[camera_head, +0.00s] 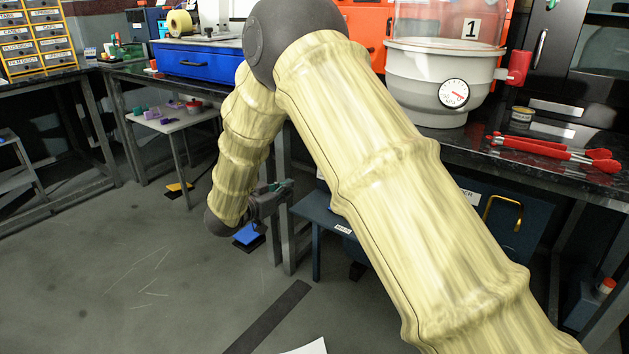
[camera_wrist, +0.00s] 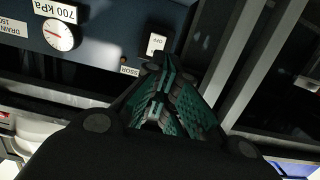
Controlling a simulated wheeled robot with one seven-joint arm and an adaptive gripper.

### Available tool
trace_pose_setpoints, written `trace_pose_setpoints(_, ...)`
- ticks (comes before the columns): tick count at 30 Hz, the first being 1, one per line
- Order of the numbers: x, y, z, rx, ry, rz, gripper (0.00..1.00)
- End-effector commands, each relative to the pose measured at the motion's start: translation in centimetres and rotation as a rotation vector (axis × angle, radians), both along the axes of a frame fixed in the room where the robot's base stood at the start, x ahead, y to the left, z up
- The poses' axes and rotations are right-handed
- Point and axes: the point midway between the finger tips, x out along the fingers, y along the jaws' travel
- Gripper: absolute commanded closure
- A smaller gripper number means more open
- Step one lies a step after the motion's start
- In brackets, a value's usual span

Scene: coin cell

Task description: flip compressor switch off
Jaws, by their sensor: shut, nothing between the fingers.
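In the wrist view, the compressor's dark blue front panel (camera_wrist: 110,58) shows upside down. It carries a small white switch plate (camera_wrist: 156,44) with a marking too small to read surely, so I cannot tell its position. A label partly reading "SSOR" (camera_wrist: 130,71) is near it. My gripper (camera_wrist: 158,92) has its green-padded fingers closed together and empty. The fingertips appear just below the switch in the picture; I cannot tell whether they touch it. In the head view, my gripper (camera_head: 271,200) is low beside the workbench, and the switch cannot be made out.
A round gauge (camera_wrist: 60,34) marked 700 kPa is on the same panel. Metal frame legs (camera_wrist: 258,62) stand close beside the gripper. In the head view, a white vacuum pot (camera_head: 436,78) and red-handled tools (camera_head: 555,150) are on the bench. The floor at left is open.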

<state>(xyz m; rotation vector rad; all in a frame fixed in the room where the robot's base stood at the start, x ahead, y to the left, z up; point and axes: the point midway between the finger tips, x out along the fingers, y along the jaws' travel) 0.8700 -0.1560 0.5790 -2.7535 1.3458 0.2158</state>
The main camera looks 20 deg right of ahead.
Motion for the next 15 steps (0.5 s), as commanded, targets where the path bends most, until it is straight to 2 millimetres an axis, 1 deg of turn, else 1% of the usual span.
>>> trace_pose_setpoints(5,0.1,-0.2,-0.1,0.001,0.001,0.0,1.0)
trace_pose_setpoints(8,0.4,-0.6,-0.3,0.001,0.001,-0.001,1.0)
trace_pose_setpoints(11,1.1,-1.5,-0.7,0.001,0.0,-0.002,1.0)
trace_pose_setpoints(15,2.4,-3.2,-1.1,0.002,-0.001,0.0,1.0)
